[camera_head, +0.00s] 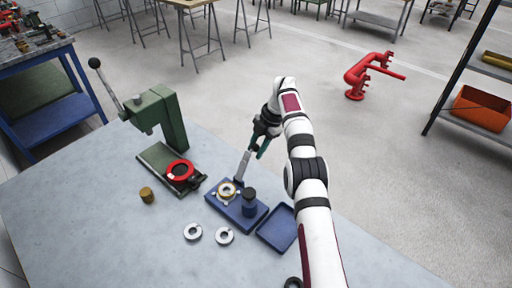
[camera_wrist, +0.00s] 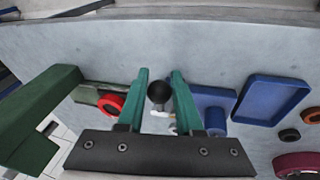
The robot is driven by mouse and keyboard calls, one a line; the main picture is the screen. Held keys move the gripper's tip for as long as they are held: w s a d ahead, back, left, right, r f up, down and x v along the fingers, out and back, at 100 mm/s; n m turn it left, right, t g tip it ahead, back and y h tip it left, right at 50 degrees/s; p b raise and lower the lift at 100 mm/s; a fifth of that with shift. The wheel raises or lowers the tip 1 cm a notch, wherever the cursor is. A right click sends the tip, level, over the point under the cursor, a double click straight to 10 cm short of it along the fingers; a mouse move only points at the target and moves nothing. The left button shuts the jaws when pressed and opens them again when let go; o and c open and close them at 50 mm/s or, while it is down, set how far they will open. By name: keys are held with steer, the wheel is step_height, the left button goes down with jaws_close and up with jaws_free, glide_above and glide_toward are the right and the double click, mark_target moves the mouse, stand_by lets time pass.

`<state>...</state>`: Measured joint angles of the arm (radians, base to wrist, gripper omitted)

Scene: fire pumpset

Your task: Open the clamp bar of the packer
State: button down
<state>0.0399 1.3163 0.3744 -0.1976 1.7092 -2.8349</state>
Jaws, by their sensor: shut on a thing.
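My gripper (camera_head: 257,147) is at the bar's upper end, above the far side of the base. In the wrist view my gripper's two teal fingers (camera_wrist: 160,77) are on either side of a dark round knob (camera_wrist: 159,93), and they are shut on it. The bar below the knob is mostly hidden there.
A green lever press (camera_head: 163,119) with a red ring (camera_head: 179,171) stands to the left. A brass plug (camera_head: 147,195), two metal rings (camera_head: 224,235) and an empty blue tray (camera_head: 278,229) lie nearby. The front left of the table is clear.

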steer(key=shift+s+f, duration=0.1)
steer(key=c, duration=0.6)
jaws_free()
steer(key=shift+r, duration=0.2)
